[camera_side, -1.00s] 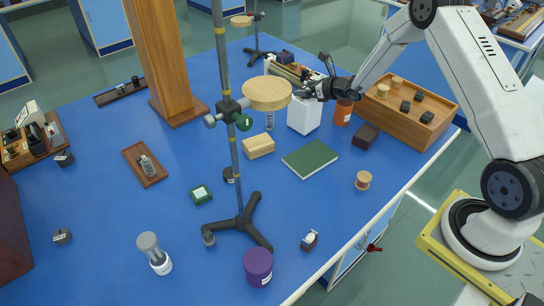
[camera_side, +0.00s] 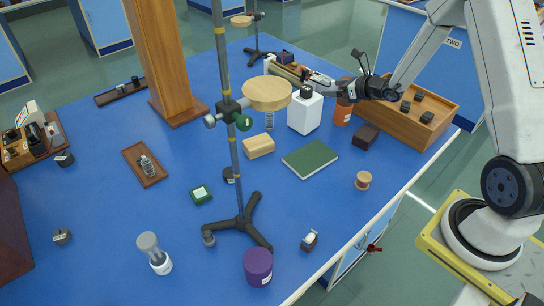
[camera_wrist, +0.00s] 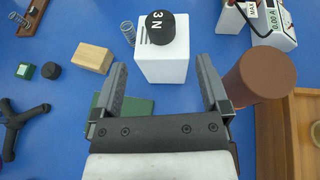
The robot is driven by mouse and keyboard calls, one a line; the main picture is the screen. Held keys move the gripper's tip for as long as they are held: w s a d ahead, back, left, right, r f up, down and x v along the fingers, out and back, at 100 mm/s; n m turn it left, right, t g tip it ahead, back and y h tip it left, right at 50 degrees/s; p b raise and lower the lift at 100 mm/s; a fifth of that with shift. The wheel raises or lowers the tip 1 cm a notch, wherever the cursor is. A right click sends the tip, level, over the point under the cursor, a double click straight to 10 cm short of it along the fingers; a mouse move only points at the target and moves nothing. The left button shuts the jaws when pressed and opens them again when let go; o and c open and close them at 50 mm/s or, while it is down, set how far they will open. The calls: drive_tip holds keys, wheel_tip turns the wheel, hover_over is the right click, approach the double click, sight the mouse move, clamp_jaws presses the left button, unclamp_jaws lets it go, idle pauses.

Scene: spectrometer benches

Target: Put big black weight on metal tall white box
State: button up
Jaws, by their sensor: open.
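The tall white box (camera_side: 304,114) stands upright on the blue bench, right of the stand's round wooden disc. A black weight (camera_side: 306,92) sits on its top. In the wrist view the weight (camera_wrist: 160,27) is marked "3 N" and rests upright on the top face of the white box (camera_wrist: 163,62). My gripper (camera_side: 328,84) is to the right of the box in the side view, apart from the weight. In the wrist view my gripper (camera_wrist: 160,66) is open, with nothing between its fingers, and the box lies beyond the fingertips.
An orange-brown cylinder (camera_wrist: 259,76) is close beside my right finger. A wooden tray (camera_side: 425,128) with small weights stands to the right. A green book (camera_side: 310,158), a wooden block (camera_side: 258,146) and a metal stand (camera_side: 237,170) are nearby.

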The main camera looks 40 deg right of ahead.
drive_tip(key=shift+s+r, duration=0.2)
drive_tip(key=shift+s, duration=0.35)
drive_tip(key=s+a+n+g+y, duration=0.2)
drive_tip(key=s+a+n+g, duration=0.2)
drive_tip(key=a+n, duration=0.3)
drive_tip(key=s+a+n+g+y, duration=0.2)
drive_tip(key=s+a+n+g, duration=0.15)
drive_tip(key=a+n, duration=0.35)
drive_tip(key=s+a+r+n+g+h, duration=0.1)
drive_tip(key=s+a+n+h, duration=0.1)
drive_tip(key=s+n, duration=0.4)
drive_tip(key=s+a+r+n+g+h, duration=0.2)
drive_tip(key=s+n, duration=0.4)
drive_tip(key=n, duration=0.8)
drive_tip(key=shift+s+a+h, duration=0.15)
drive_tip(key=shift+a+h, duration=0.65)
drive_tip(key=shift+h, duration=0.2)
